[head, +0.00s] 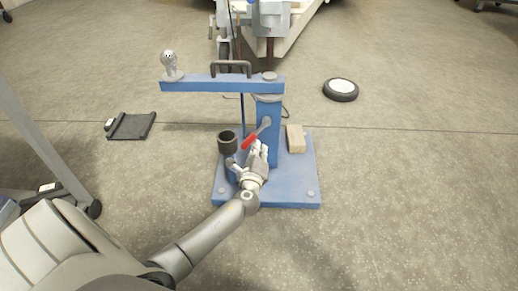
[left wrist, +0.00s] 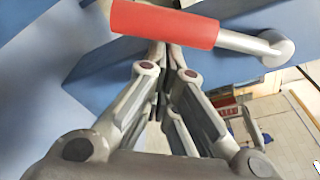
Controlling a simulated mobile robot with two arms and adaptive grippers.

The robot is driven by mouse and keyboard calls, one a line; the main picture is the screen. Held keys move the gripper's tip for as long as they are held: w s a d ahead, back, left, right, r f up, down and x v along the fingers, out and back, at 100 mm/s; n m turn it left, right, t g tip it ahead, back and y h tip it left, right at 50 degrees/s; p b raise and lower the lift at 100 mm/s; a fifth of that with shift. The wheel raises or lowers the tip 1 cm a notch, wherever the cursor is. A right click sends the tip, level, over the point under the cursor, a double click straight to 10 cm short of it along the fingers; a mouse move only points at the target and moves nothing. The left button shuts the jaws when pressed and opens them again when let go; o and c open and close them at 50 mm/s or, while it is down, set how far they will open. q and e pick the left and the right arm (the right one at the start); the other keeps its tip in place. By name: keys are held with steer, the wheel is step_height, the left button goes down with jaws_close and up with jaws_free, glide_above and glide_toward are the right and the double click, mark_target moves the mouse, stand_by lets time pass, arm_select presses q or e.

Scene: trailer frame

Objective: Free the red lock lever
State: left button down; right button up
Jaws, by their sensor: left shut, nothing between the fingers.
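The red lock lever (head: 249,141) is on the blue post (head: 268,125) of the blue stand in the head view. It slants from its grey pivot down to the left. In the left wrist view the red grip (left wrist: 163,24) crosses the top, with a metal stem running right to a round pivot (left wrist: 275,49). My left gripper (head: 259,147) is just below and right of the red grip, shut and empty. In the left wrist view its fingertips (left wrist: 170,52) meet at the grip's lower edge, partly hidden by it. I cannot tell whether they touch. My right gripper is out of view.
The stand's base plate (head: 288,196) carries a black cup (head: 228,142) and a tan block (head: 295,138). A blue beam (head: 210,86) with a ball hitch (head: 170,64) extends left above. A black wheel (head: 341,90) and a dark tray (head: 131,126) lie on open floor.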

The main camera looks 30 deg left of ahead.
arm_select(q)
steer(key=a+m+p, duration=0.1)
steer(key=s+a+r+m+p, duration=0.1)
steer(key=p, duration=0.1)
steer(key=shift+s, duration=0.1)
stand_by(0.4)
steer(key=v, duration=1.2)
steer(key=shift+d, duration=0.1)
